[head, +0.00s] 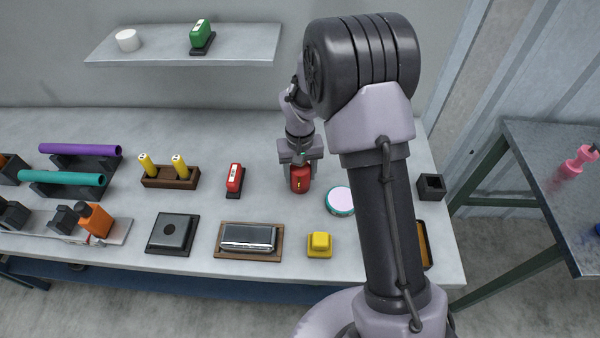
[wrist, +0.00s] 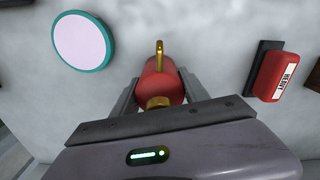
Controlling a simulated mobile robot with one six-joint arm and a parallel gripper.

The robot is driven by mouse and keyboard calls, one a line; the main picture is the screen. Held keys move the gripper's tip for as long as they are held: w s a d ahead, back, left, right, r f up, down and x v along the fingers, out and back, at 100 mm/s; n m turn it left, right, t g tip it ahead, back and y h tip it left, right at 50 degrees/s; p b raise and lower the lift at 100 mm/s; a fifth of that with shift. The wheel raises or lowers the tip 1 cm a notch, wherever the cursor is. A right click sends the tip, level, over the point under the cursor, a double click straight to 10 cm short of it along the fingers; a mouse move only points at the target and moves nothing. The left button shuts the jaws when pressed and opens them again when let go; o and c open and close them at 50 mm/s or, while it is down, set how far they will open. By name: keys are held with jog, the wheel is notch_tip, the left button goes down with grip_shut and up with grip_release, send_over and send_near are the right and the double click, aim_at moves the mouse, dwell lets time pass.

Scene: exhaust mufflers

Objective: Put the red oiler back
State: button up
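The red oiler (head: 300,181), a small red can with a brass spout, is upright near the middle of the bench. My gripper (head: 300,176) points down over it, one finger on each side. In the wrist view the oiler (wrist: 160,84) sits between the fingers (wrist: 160,92), which appear to press on its sides. Its brass spout points away from the palm. I cannot tell whether its base touches the bench. A dark square holder with an opening (head: 431,187) stands at the bench's right end, and it looks empty.
A round teal-rimmed pink disc (head: 340,201) lies just right of the oiler. A red labelled block (head: 235,179) stands to its left, and a yellow block (head: 320,243) in front. My arm hides part of an orange tray (head: 424,245). A second table (head: 545,150) stands at right.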

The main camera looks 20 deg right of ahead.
jog(key=o, duration=0.3)
jog(key=shift+o, duration=0.2)
notch_tip(320, 180, up, 13)
jog(key=p, duration=0.4)
jog(key=s+a+r+m+t+y, duration=0.15)
jog(key=s+r+t, duration=0.25)
jog(key=s+r, duration=1.25)
jog(key=s+a+m+t, duration=0.1)
jog(key=s+a+m, duration=0.1)
jog(key=s, duration=0.6)
jog(key=shift+s+a+r+t, duration=0.2)
jog(key=shift+s+r+t, duration=0.15)
jog(key=shift+r+t, duration=0.1)
jog(key=shift+f+y, duration=0.1)
jog(key=shift+y, duration=0.15)
